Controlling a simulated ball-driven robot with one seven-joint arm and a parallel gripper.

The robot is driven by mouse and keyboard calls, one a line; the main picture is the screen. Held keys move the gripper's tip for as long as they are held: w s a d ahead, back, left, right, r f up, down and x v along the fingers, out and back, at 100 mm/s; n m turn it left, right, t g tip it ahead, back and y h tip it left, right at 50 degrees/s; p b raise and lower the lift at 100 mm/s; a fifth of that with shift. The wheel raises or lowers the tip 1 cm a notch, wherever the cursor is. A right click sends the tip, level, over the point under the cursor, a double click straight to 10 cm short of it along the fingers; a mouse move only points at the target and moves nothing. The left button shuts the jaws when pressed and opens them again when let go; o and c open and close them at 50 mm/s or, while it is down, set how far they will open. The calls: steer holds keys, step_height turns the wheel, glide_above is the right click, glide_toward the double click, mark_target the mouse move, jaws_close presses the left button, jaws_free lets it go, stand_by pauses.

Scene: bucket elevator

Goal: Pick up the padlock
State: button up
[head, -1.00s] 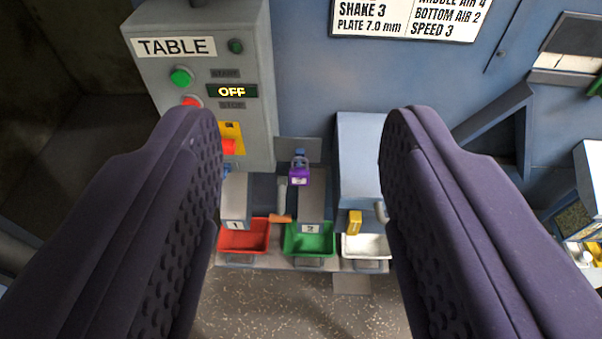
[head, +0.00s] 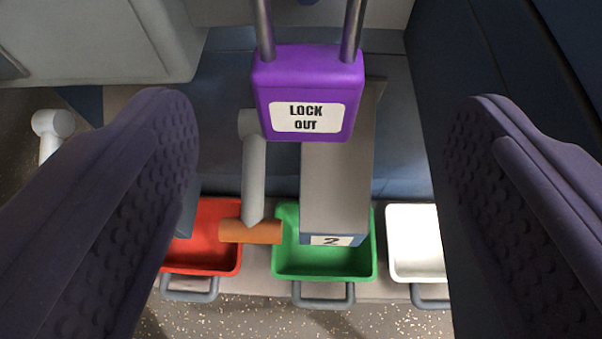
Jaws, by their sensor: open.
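The padlock (head: 308,83) is purple with a white "LOCK OUT" label and a grey metal shackle. It hangs upright at the top middle of the head view, and the top of its shackle is cut off by the picture's edge. My gripper (head: 325,140) is open. Its two dark purple fingers stand wide apart, one to the left and one to the right of the padlock. There is clear space between each finger and the padlock, and nothing is held.
Below are a grey chute marked 2 (head: 334,190), a grey handle with an orange end (head: 250,231), and red (head: 205,268), green (head: 323,277) and white (head: 417,277) bins. A grey box (head: 90,45) stands upper left. A dark blue panel (head: 480,60) rises at right.

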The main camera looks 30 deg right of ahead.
mark_target(306, 99)
steer(key=x, duration=0.5)
steer(key=f+x, duration=0.1)
steer(key=x, duration=0.2)
steer(key=shift+a+b, duration=0.3)
steer(key=shift+a, duration=0.05)
steer(key=shift+s, duration=0.1)
steer(key=c, duration=1.1)
